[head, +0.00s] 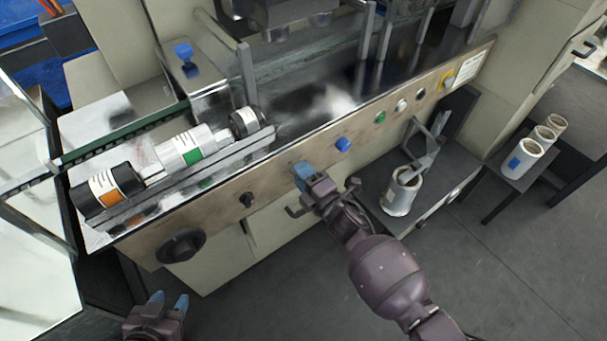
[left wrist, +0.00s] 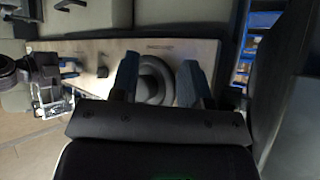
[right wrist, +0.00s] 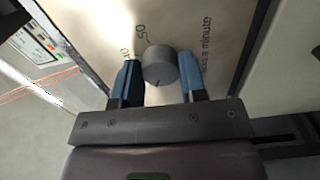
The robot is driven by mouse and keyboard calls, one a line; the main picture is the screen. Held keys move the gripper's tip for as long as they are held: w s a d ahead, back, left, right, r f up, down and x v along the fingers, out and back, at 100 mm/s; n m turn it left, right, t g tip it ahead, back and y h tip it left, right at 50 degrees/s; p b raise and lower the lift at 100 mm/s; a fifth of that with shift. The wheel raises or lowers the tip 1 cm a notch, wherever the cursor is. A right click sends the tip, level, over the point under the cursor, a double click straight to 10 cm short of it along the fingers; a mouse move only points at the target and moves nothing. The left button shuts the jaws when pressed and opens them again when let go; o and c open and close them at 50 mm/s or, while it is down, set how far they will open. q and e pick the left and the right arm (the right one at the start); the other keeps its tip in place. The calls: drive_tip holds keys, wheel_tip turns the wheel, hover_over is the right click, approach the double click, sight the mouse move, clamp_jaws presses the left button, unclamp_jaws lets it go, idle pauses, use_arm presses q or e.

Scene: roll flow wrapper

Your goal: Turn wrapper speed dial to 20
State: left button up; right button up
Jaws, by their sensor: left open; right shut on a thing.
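The speed dial (right wrist: 160,66) is a round grey knob on the tan panel, lettered with part of "a minute" and scale numbers. It shows in the right wrist view between the blue fingertips. My right gripper (right wrist: 160,82) is shut on the dial. In the head view the right gripper (head: 303,176) is at the panel's front face and hides the dial. My left gripper (head: 168,302) is open and empty, low in front of the machine. In the left wrist view the left fingers (left wrist: 158,85) are apart, with a large dark round knob (left wrist: 153,78) behind them.
The front panel (head: 275,190) also carries a black knob (head: 247,200), the large dark knob (head: 181,246), a blue button (head: 343,144) and a green button (head: 380,117). A film roll (head: 186,148) lies above. White rolls (head: 522,158) stand at right. The floor in front is clear.

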use_arm(q)
drive_tip(key=shift+s+f, duration=0.15)
drive_tip(key=shift+f, duration=0.2)
use_arm(e)
drive_tip(key=shift+n, duration=1.1)
use_arm(q)
drive_tip(key=shift+s+a, duration=0.15)
drive_tip(key=shift+a, duration=0.05)
use_arm(e)
drive_tip(key=o, duration=0.9)
use_arm(q)
drive_tip(key=shift+d, duration=0.1)
drive_tip(key=shift+r+p, duration=0.5)
use_arm(e)
drive_tip(key=v, duration=1.1)
